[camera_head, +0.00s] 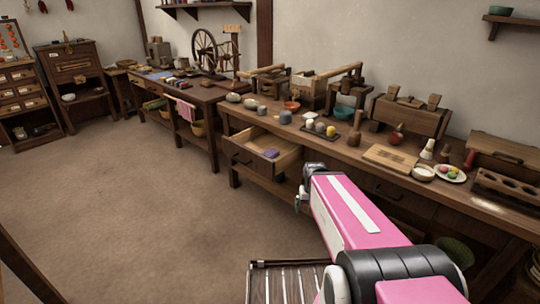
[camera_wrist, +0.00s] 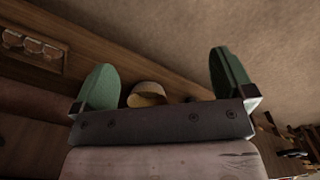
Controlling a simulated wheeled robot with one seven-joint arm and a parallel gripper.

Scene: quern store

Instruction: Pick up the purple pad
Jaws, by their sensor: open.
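The purple pad (camera_head: 271,153) is a small purple block lying inside the open wooden drawer (camera_head: 245,158), which is pulled out of the long workbench. In the head view my pink arm reaches forward, and my gripper (camera_head: 301,200) is at its far end, nearer to me than the drawer, lower in the picture and to its right. Its fingers are small and partly hidden there. In the wrist view my gripper (camera_wrist: 166,80) shows two green fingers spread wide apart with nothing between them. I cannot make out the pad in the wrist view.
A spinning wheel (camera_head: 205,52) stands farther back. The floor (camera_head: 125,200) to the left is clear.

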